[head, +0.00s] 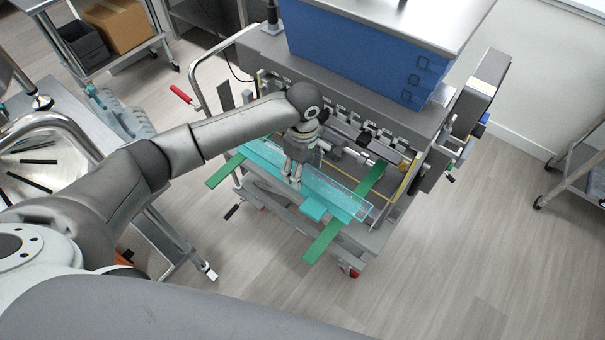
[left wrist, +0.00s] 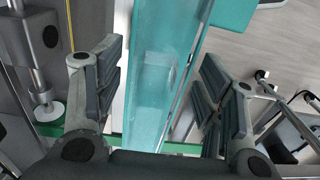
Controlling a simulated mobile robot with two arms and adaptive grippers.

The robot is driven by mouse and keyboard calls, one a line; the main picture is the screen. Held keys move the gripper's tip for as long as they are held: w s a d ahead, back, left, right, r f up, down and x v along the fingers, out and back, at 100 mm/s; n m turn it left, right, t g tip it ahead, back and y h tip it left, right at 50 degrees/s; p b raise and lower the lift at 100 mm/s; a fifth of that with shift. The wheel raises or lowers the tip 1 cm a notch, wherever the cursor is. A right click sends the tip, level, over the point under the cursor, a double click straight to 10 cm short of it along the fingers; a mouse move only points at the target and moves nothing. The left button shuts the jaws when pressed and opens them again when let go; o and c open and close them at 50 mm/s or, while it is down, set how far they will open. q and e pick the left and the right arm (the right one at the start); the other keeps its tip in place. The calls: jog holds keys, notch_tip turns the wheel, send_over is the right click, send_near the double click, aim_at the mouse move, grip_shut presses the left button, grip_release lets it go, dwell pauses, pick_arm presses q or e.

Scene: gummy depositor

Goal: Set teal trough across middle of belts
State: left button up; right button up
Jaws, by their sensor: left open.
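The teal trough (head: 340,194) is a long, translucent channel with a solid teal tab (head: 314,208) on its front side. It lies across the two green belts, the left belt (head: 224,171) and the right belt (head: 325,241), in front of the machine. My left gripper (head: 293,172) reaches down at the trough near its middle. In the left wrist view, the open fingers (left wrist: 158,75) stand on either side of the trough (left wrist: 150,85), with gaps visible beside it. A green belt (left wrist: 178,148) passes under it there. My right gripper is not in view.
The depositor machine with a blue hopper (head: 365,50) stands right behind the trough. A steel cart (head: 60,100) is at the left, and a shelf with a cardboard box (head: 118,25) is at the top left. The floor (head: 450,255) at right is clear.

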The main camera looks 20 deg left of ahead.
pick_arm(q)
notch_tip(320, 180, up, 9)
jog(key=shift+r+b, duration=0.2)
jog(key=shift+b, duration=0.25)
jog(key=shift+d, duration=0.1)
